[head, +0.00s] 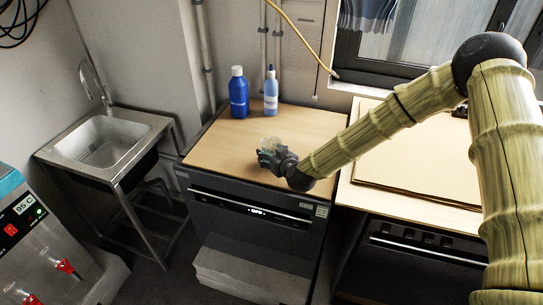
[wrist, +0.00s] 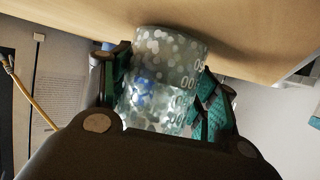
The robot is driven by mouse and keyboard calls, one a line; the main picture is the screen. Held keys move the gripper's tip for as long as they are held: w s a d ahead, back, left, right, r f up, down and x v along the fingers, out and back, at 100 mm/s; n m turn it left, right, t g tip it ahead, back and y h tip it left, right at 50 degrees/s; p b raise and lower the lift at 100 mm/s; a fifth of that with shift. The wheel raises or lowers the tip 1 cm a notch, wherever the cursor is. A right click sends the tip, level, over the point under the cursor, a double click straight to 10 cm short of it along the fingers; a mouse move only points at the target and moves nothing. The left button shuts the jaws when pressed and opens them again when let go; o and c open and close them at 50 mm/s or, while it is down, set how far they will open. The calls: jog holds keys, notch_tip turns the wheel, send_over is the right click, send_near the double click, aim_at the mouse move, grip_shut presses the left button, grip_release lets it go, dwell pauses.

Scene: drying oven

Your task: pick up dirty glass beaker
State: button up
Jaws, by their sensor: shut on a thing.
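The glass beaker (wrist: 165,75) is clear with whitish spots and white volume marks. In the wrist view it sits between the green-padded fingers of my gripper (wrist: 168,98), which are shut on it from both sides. In the head view the beaker (head: 270,144) shows small at the tip of my gripper (head: 268,151), over the wooden top of the black cabinet. I cannot tell whether the beaker's base touches the wooden top. My gripper hides part of the beaker in the head view.
A dark blue bottle (head: 238,93) and a light blue bottle (head: 271,92) stand at the back of the wooden top (head: 222,143). A metal sink (head: 108,143) is at the left. A dispenser (head: 40,250) reading 95°C is at lower left. A second counter (head: 415,165) lies right.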

notch_tip(320, 180, up, 9)
jog(key=b, duration=0.2)
dwell(0.9)
